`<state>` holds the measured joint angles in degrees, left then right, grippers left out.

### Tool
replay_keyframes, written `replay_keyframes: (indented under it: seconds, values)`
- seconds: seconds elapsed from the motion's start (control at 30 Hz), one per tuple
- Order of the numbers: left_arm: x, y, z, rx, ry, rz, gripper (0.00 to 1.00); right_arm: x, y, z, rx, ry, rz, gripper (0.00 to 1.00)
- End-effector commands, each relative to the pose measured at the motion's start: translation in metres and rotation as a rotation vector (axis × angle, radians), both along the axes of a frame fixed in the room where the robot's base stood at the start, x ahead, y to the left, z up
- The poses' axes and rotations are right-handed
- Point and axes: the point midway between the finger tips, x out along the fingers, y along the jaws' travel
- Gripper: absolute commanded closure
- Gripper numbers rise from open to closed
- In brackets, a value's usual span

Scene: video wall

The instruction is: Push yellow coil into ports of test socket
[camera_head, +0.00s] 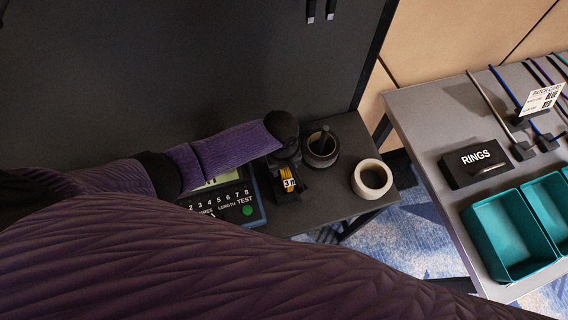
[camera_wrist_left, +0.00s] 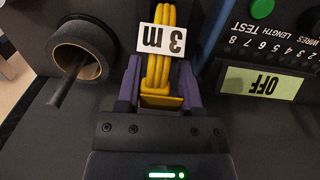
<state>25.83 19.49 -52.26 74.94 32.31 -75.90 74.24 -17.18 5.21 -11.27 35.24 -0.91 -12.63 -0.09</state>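The yellow coil (camera_head: 296,203) has a white "3 m" tag and is at the small dark shelf, right of the tester (camera_head: 254,216). In the left wrist view the coil (camera_wrist_left: 165,72) lies between the purple fingers of my left gripper (camera_wrist_left: 160,88), which close against its yellow end. In the head view my left gripper (camera_head: 286,162) is partly hidden by its own wrist. The tester (camera_wrist_left: 262,84) shows "OFF" on its display and has a green button. I cannot make out the socket's ports. My right gripper is not in view.
A dark cup-like ring with a rod (camera_head: 322,148) and a pale roll (camera_head: 372,179) stand on the shelf, right of the coil. A grey table at right holds a black "RINGS" box (camera_head: 474,164), teal trays (camera_head: 507,236) and several cables. A dark panel rises behind.

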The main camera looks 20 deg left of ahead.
Motion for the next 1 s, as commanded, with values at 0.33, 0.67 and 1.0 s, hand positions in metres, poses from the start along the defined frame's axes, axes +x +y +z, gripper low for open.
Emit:
replay_keyframes:
  seconds: [0.33, 0.67, 1.0]
  values:
    - [0.000, 0.000, 0.000, 0.000, 0.000, 0.000, 0.12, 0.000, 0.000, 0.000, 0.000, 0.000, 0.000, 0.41]
    - [-0.001, 0.001, 0.059, -0.003, -0.003, -0.002, 0.12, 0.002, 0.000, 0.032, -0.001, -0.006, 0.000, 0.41]
    - [-0.002, 0.003, 0.100, 0.000, 0.000, 0.000, 0.12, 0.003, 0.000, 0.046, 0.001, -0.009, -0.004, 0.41]
